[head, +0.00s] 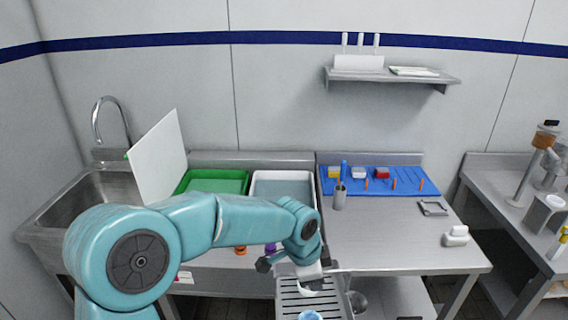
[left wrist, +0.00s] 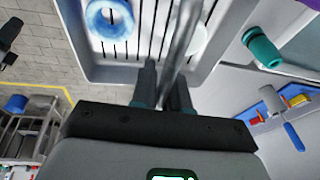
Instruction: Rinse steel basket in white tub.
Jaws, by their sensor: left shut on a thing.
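The white tub (head: 254,186), with a grey-blue inside, stands on the middle counter beside a green tub (head: 243,181). My left gripper (head: 311,283) is low in front of the counter, over a pale slotted rack (head: 290,303). In the left wrist view its fingers (left wrist: 160,95) are shut on a thin grey steel rod (left wrist: 181,45), which looks like the handle of the steel basket. The basket's body cannot be made out in either view. The gripper is apart from the white tub, in front of it. My right gripper is not in view.
A blue ring-shaped thing (left wrist: 108,18) lies on the slotted rack. A sink with a tap (head: 97,125) and an upright white board (head: 158,158) are at left.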

